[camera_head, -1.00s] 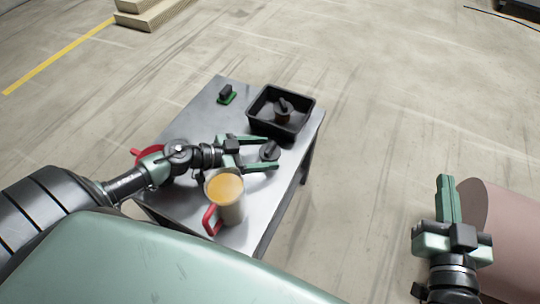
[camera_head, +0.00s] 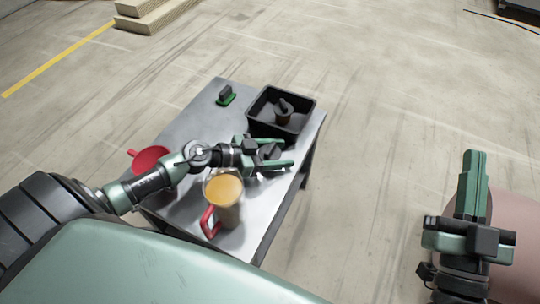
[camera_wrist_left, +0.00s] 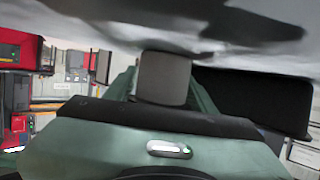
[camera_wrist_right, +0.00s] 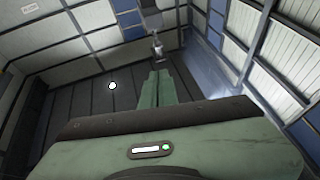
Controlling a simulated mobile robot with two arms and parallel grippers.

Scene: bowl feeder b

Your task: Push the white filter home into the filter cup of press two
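My left gripper (camera_head: 272,153) is low over the right side of the metal table. Its fingers stand on both sides of a dark-topped knobbed piece (camera_head: 270,152) and appear closed on it. In the left wrist view a grey cylinder (camera_wrist_left: 163,78) sits between the fingers, with no clear gap. My right gripper (camera_head: 474,175) is off to the right, away from the table, shut and empty; its fingers also lie together in the right wrist view (camera_wrist_right: 157,88). I cannot make out a white filter, or which thing is press two.
The table (camera_head: 196,117) holds a black bin (camera_head: 312,107) with a dark-handled brown piece (camera_head: 283,113) inside. A red-handled jug (camera_head: 229,213) with orange-tan contents stands just in front of my left gripper. A red round thing (camera_head: 150,158) and a green-based black piece (camera_head: 226,96) are also there.

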